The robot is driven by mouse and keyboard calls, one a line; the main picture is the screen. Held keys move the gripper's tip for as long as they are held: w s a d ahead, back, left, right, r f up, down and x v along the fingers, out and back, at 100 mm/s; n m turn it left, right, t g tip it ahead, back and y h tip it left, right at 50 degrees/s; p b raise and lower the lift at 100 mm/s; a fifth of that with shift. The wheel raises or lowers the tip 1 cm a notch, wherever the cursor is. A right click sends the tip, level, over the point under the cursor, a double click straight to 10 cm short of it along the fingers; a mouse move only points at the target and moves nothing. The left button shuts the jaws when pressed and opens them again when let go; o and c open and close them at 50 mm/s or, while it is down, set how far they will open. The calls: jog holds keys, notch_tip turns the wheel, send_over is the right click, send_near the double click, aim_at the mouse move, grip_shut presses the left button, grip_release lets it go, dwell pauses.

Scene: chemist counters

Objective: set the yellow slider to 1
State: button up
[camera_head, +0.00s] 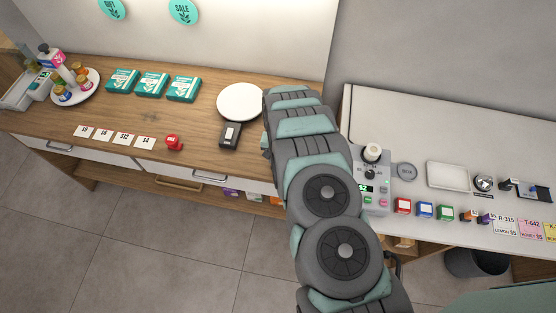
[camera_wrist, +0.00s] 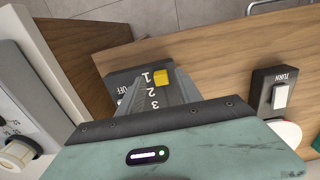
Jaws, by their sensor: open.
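The yellow slider (camera_wrist: 161,78) shows in the wrist view as a small yellow block on a dark panel (camera_wrist: 118,75) on the wooden counter. The panel carries the marks OFF, 1, 2 and 3, seen upside down. The yellow slider lies right beside the 1. My gripper (camera_wrist: 158,76) is open, with its two fingers over the panel on either side of the numbers. The yellow block is at the fingertips, closer to the right finger; I cannot tell whether they touch. In the head view my arm hides the panel and the slider.
A black box with a white switch marked TURN (camera_wrist: 282,95) stands right of the panel, and it also shows in the head view (camera_head: 230,135). A white plate (camera_head: 240,101) lies behind it. A grey device with knobs (camera_head: 372,175) stands on the white counter at right.

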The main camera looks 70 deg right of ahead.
notch_tip(320, 180, up, 9)
jog(key=shift+r, duration=0.2)
dwell(0.3)
dwell(0.5)
